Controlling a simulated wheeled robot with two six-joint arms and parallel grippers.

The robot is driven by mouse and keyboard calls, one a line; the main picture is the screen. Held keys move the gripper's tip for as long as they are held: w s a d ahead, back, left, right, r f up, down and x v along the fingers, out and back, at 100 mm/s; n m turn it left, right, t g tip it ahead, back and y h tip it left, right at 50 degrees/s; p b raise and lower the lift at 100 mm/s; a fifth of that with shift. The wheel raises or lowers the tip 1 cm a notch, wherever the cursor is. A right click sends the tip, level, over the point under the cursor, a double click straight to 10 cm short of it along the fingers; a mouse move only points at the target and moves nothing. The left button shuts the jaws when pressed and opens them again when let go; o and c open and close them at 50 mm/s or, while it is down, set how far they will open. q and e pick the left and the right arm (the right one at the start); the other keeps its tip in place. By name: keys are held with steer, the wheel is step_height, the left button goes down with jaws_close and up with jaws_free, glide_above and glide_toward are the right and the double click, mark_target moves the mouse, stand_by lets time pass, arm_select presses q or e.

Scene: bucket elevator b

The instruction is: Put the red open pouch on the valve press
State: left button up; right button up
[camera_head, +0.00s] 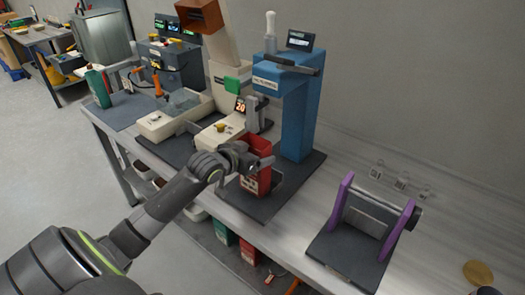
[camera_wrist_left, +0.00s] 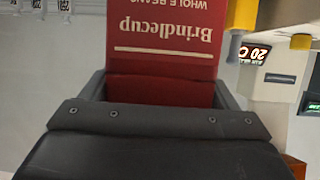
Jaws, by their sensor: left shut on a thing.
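The red pouch (camera_head: 257,182) is in my left gripper (camera_head: 256,163), low in front of the blue valve press (camera_head: 300,118). The pouch looks upright, over the press's dark base plate (camera_head: 303,172) and beside a small metal frame there. I cannot tell whether its bottom touches the base. In the left wrist view the pouch (camera_wrist_left: 165,45) shows "Brindlecup" lettering upside down, and the left gripper's fingers (camera_wrist_left: 160,92) are on both sides of it. My right gripper is not in view.
A stand with purple sides (camera_head: 367,224) is to the right, with clear bench between. Red and green pouches (camera_head: 249,251) are on the shelf below.

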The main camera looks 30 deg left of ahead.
arm_select(q)
steer(key=w, duration=0.4)
steer(key=shift+d+r, duration=0.1)
steer(key=shift+d, duration=0.1)
steer(key=shift+s+f+p, duration=0.25)
steer(key=shift+f+p, duration=0.15)
steer(key=shift+f, duration=0.4)
steer(key=shift+f, duration=0.2)
steer(key=o, duration=0.7)
steer(key=shift+w, duration=0.1)
glide_toward(260, 147)
steer(key=shift+s+f, duration=0.4)
steer(key=shift+f, duration=0.4)
